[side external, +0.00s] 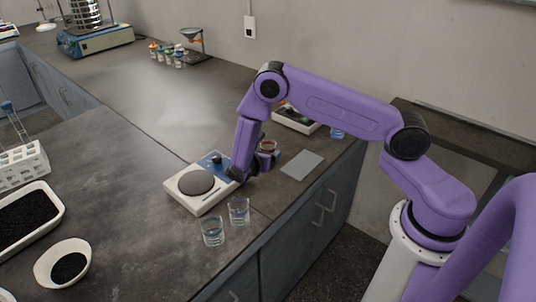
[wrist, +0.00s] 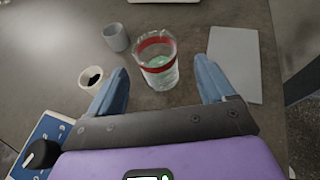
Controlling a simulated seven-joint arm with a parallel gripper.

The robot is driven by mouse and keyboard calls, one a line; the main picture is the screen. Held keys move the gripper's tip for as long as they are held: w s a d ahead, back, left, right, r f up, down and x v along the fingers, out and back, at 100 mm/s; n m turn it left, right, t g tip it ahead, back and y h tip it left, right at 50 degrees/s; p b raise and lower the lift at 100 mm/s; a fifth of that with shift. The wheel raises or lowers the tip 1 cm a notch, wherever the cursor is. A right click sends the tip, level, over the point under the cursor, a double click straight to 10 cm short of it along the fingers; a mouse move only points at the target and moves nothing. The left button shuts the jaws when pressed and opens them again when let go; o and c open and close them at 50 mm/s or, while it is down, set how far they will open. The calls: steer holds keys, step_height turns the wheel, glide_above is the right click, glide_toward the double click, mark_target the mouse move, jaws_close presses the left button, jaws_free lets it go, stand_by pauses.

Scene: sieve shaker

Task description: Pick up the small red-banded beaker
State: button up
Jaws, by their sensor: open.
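The small red-banded beaker (wrist: 156,62) is clear glass with a red band near its rim and pale green contents. It stands upright on the dark bench. In the wrist view it sits ahead of and between the two blue fingers of my gripper (wrist: 161,66), with space on both sides. My gripper is open and holds nothing. In the side view my gripper (side external: 254,168) is low over the bench beside the hotplate, and the beaker's red band (side external: 268,146) shows just behind it, its lower part hidden.
A grey flat plate (wrist: 234,64) lies right of the beaker. A grey cup (wrist: 116,38) and a white cup with dark contents (wrist: 91,79) stand on its left. The hotplate (side external: 176,188) and two clear beakers (side external: 212,232) (side external: 239,211) are near the bench's front edge.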

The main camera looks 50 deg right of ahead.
steer(key=shift+x, duration=3.8)
steer(key=shift+w+a, duration=0.15)
steer(key=c, duration=1.1)
